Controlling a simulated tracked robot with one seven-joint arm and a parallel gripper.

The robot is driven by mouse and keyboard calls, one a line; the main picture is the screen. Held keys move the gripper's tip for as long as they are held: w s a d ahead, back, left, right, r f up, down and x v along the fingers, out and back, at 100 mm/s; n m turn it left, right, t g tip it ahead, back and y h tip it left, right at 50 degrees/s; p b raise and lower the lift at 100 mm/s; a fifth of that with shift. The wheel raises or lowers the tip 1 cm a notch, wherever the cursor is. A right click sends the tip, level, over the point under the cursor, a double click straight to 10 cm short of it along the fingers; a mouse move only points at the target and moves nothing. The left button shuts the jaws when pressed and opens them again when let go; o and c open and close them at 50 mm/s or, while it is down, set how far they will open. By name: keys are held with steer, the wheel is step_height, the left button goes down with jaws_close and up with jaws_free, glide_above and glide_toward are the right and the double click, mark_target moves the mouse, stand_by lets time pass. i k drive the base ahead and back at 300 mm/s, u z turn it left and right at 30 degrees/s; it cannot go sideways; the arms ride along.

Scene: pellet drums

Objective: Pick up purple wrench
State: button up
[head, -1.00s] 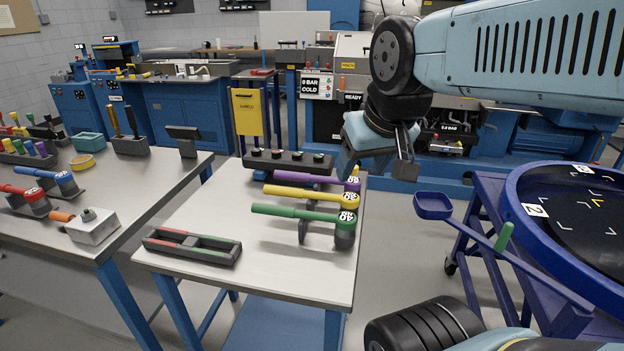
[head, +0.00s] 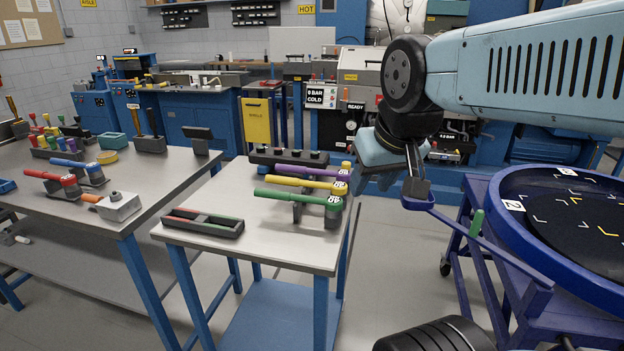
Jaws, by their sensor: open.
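The purple wrench (head: 300,172) lies sideways on a rack near the back right of the small bench (head: 210,255), its handle to the left and its head to the right. A yellow wrench (head: 295,182) and a green wrench (head: 290,200) lie in front of it, nearly parallel. My gripper (head: 390,186) is open and empty, hanging to the right of the wrench heads, apart from them. The far finger is partly hard to make out against the hand.
A black tray (head: 203,227) sits on the bench's front left, and a dark block with several knobs (head: 288,159) behind the wrenches. A larger bench (head: 95,213) stands left. A blue round-rimmed drum (head: 510,225) on a purple stand is at right. Floor shows between bench and stand.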

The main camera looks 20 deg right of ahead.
mark_target(344, 176)
steer(key=z, duration=1.75)
steer(key=i, duration=0.1)
steer(key=u, duration=3.8)
steer(key=k, duration=0.85)
steer(key=z, duration=1.45)
steer(key=i, duration=1)
steer(key=z, duration=0.15)
